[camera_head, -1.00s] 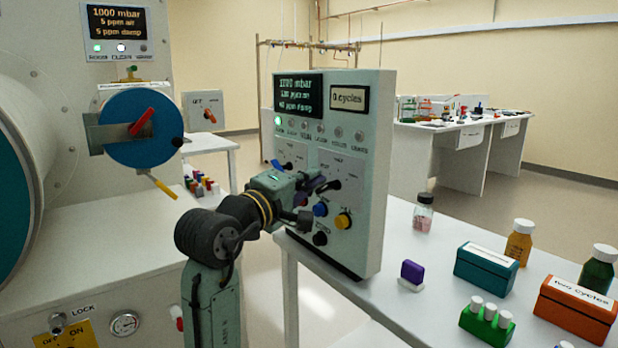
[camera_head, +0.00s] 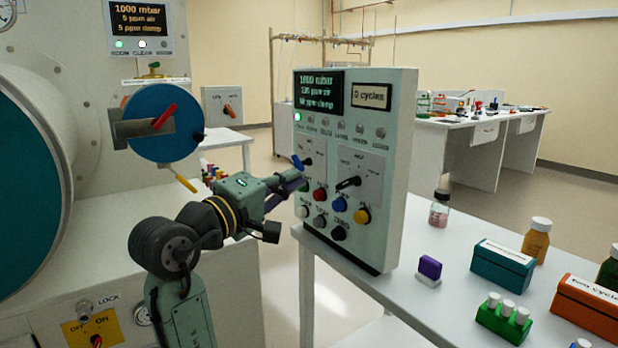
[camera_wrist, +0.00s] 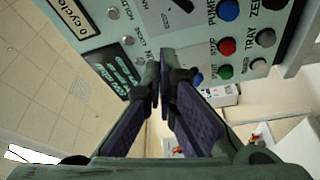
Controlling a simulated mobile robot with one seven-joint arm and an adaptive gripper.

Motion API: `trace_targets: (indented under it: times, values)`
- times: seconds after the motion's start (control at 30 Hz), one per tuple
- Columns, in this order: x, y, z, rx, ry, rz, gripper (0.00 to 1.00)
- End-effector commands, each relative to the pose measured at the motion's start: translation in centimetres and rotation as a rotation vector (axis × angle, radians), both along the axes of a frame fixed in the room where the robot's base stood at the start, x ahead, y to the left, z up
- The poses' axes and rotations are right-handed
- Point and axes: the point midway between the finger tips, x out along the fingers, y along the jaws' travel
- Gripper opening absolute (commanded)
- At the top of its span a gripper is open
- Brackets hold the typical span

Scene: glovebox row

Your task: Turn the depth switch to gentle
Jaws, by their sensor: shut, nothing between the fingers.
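The pale green control panel (camera_head: 395,170) stands upright on the white table, facing left. It carries two rotary switches: an upper left one (camera_head: 307,161) with a blue piece at its left, and a right one (camera_head: 348,183) with a black handle lying nearly level. Their labels are too small to read, so I cannot tell which is the depth switch.
Red (camera_head: 320,194), blue (camera_head: 340,204) and yellow (camera_head: 362,215) buttons sit below the switches. A purple block (camera_head: 430,266), teal box (camera_head: 502,265) and bottles stand on the table at right.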

Motion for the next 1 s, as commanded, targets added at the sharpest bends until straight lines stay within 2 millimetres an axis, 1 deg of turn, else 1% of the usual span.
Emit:
trace_targets:
  times: [0.03,0.1,0.3,0.4,0.53,0.67,1.0]
  values:
    - [0.1,0.2,-0.8,0.035,-0.044,-0.004,0.0]
    - [0.3,0.2,-1.2,0.109,-0.139,-0.013,0.0]
    - [0.7,0.5,-1.4,0.302,-0.414,-0.011,0.0]
    - [0.8,0.7,-1.1,0.355,-0.496,-0.001,0.0]
    - [1.2,0.3,-0.6,0.378,-0.532,0.003,0.0]
    - [2.4,-0.8,0.0,0.378,-0.532,0.003,0.0]
    - [7.5,-5.5,2.0,0.377,-0.529,0.003,0.0]
